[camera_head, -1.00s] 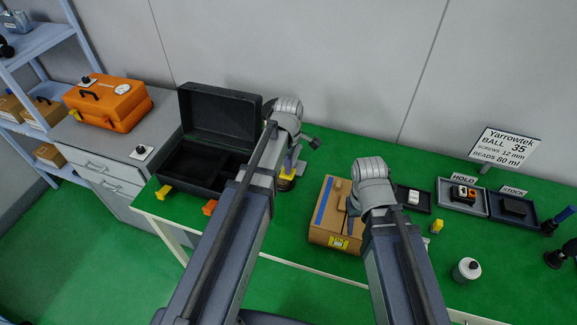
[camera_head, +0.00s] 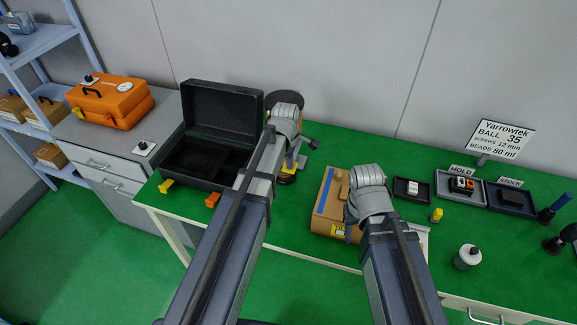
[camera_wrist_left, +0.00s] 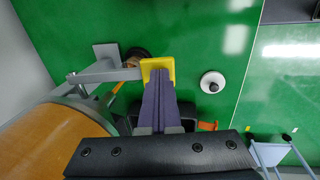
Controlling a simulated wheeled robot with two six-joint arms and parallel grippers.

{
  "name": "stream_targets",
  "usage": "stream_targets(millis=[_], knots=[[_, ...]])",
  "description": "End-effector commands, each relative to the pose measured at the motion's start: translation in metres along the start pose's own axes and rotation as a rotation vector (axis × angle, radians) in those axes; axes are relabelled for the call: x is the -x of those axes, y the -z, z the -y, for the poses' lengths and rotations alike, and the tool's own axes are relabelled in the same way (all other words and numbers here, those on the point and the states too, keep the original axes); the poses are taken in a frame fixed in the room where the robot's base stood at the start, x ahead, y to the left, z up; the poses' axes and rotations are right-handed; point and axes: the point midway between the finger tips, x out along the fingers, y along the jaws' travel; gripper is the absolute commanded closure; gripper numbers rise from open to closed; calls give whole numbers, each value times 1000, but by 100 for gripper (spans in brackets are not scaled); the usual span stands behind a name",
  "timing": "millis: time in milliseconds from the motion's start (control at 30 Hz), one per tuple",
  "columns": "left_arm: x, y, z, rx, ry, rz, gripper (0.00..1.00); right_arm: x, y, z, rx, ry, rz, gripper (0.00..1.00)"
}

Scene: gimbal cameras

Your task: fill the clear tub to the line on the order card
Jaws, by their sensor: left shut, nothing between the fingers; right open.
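The order card (camera_head: 502,141) stands at the back right and reads "Yarrowtek, BALL 35, SCREWS 12 mm, BEADS 80 ml". I cannot make out a clear tub in either view. My left gripper (camera_head: 291,160) is mostly hidden behind its own wrist, right of the black case. In the left wrist view its purple fingers (camera_wrist_left: 161,88) are shut and empty, with a yellow square piece (camera_wrist_left: 158,66) at their tips.
The open black case (camera_head: 222,112) stands on the green bench left of my left arm. A small tray (camera_head: 412,190), the HOLD tray (camera_head: 446,182) and the STOCK tray (camera_head: 515,205) sit at the right.

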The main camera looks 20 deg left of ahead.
Motion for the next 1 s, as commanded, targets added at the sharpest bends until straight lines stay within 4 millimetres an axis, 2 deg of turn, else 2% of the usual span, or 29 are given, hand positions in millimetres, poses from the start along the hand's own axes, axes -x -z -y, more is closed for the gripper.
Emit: stream_targets(millis=[400, 467, 1000], knots=[[-29, 0, 7, 0, -64, 0, 100, -32, 2, 3, -1, 0, 0, 50], [-23, 0, 6, 0, -64, 0, 100, -27, 2, 2, -1, 0, 0, 50], [-23, 0, 6, 0, -63, -1, 100, -27, 2, 2, -1, 0, 0, 50]])
